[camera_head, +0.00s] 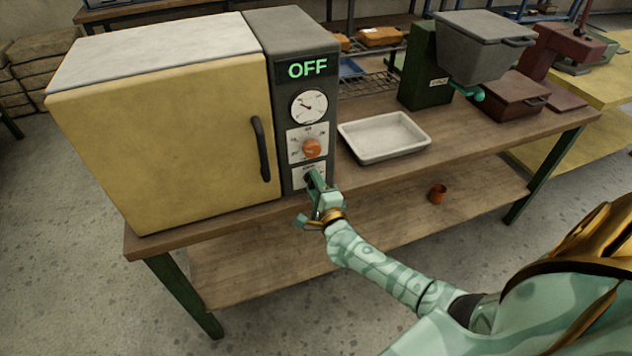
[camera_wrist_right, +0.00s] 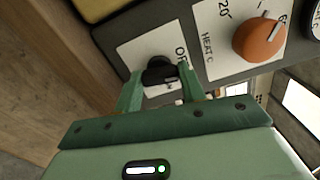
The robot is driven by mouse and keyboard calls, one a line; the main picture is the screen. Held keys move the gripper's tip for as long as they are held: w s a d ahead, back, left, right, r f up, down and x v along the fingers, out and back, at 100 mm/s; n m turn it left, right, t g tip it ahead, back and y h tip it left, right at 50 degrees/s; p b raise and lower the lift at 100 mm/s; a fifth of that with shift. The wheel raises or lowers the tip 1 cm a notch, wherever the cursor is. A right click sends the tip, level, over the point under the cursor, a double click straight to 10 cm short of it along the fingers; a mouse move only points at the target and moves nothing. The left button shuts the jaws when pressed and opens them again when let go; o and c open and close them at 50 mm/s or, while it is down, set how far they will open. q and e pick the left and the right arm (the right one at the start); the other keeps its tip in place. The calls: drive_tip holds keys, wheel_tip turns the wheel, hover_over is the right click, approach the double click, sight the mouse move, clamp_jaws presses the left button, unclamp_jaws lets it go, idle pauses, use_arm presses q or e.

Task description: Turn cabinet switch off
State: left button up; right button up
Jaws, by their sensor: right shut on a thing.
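A yellow cabinet (camera_head: 160,120) with a pale top and a black handle stands on the workbench at the left. Its dark control panel (camera_head: 296,45) has a green "OFF" display (camera_head: 307,68), a round gauge (camera_head: 309,105) and an orange heat knob (camera_head: 311,148). The black cabinet switch (camera_wrist_right: 160,71) sits on a white plate at the bottom of the panel. My right gripper (camera_wrist_right: 159,90) is shut on the switch, one finger on each side. In the head view, my right gripper (camera_head: 315,185) covers most of the switch. My left gripper is not in view.
A white tray (camera_head: 385,137) lies on the bench (camera_head: 400,165) right of the panel. A green machine with a grey hopper (camera_head: 480,45) stands behind it. The floor in front is clear.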

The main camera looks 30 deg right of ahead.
drive_tip(key=shift+n+p, duration=0.35)
drive_tip(key=shift+n, duration=0.55)
drive_tip(key=shift+f, duration=0.1)
drive_tip(key=o, duration=1)
drive_tip(key=p+v, duration=0.2)
drive_tip(key=v, duration=1.4)
drive_tip(key=shift+s+a+p, duration=0.15)
drive_tip(key=shift+a+p, duration=0.05)
drive_tip(key=shift+p, duration=0.2)
